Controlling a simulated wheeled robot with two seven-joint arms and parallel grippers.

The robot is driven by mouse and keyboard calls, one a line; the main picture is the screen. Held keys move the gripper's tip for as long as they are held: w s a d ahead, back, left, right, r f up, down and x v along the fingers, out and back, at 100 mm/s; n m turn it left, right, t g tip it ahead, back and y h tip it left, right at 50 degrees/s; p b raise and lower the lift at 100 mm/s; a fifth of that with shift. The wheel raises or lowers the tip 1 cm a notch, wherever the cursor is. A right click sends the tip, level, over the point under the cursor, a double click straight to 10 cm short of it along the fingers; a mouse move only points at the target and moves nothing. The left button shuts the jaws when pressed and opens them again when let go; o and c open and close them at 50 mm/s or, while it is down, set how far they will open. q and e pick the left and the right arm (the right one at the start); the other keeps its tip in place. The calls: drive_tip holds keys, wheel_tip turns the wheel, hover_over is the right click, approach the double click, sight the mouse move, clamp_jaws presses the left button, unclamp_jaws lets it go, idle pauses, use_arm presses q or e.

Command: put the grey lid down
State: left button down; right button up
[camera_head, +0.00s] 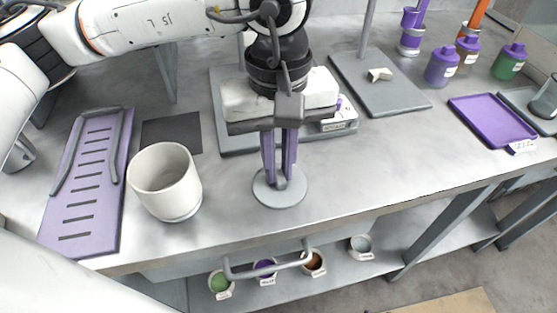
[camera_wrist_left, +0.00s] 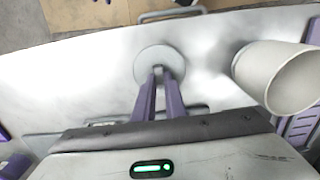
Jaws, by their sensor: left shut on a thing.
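The grey lid (camera_head: 289,197) is a flat round disc with a small knob, lying level near the front edge of the table. It also shows in the left wrist view (camera_wrist_left: 158,57). My left gripper (camera_head: 281,180) points down, with its purple fingers shut on the lid's knob. I cannot tell whether the lid touches the tabletop or hangs just above it. The off-white round pot (camera_head: 160,190) stands open to the left of the lid, apart from it. My right gripper is not in view.
A purple slotted board (camera_head: 90,205) lies at the left. A grey tray (camera_head: 232,135) is behind my gripper. A grey board (camera_head: 400,100), purple tray (camera_head: 492,118) and several bottles (camera_head: 441,67) are at the right. The tabletop (camera_head: 370,165) right of the lid is clear.

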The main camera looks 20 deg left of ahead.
sight(278, 172)
use_arm(q)
drive_tip(key=c, duration=1.8)
unclamp_jaws()
drive_tip(key=shift+f, duration=0.1)
drive_tip(key=shift+r+p, duration=0.35)
drive_tip(key=shift+p, duration=0.05)
wheel_tip(278, 172, up, 12)
drive_tip(key=shift+f, duration=0.15)
